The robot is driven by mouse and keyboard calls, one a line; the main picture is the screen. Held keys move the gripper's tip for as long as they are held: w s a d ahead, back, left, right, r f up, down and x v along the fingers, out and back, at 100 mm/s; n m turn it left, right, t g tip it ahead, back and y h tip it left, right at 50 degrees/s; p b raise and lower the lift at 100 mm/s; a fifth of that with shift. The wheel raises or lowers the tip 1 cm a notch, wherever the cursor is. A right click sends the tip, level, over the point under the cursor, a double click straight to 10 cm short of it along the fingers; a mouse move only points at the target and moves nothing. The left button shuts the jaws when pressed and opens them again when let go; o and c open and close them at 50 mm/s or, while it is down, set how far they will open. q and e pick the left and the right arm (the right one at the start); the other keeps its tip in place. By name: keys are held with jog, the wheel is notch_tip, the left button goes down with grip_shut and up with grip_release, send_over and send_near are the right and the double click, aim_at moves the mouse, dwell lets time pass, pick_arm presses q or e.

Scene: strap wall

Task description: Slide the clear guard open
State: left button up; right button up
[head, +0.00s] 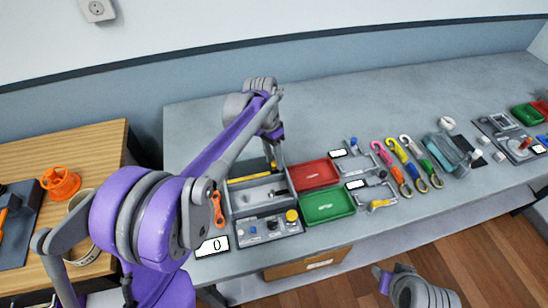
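My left arm reaches across the bench and bends down at its far end. My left gripper (275,165) is small and partly hidden there, above the back of a grey divided tray (231,202). I cannot tell whether its fingers are open or shut. A grey control panel (286,229) with a yellow knob (291,215) and small dark and blue controls lies in front of the tray. Another panel (510,141) with a red knob lies at the far right. I cannot make out a clear guard on either. Part of my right arm shows at the bottom; its gripper is not visible.
A red tray (315,174) and a green tray (327,206) lie right of the divided tray. Coloured hooked straps (410,168) and a teal box (443,151) lie further right. A wooden table (100,150) stands at left. The bench's back is clear.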

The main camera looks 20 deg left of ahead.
pick_arm(q)
jog(key=v, duration=1)
jog(key=shift+r+p, duration=0.35)
jog(key=shift+r, duration=0.05)
jog(key=shift+s+a, duration=0.1)
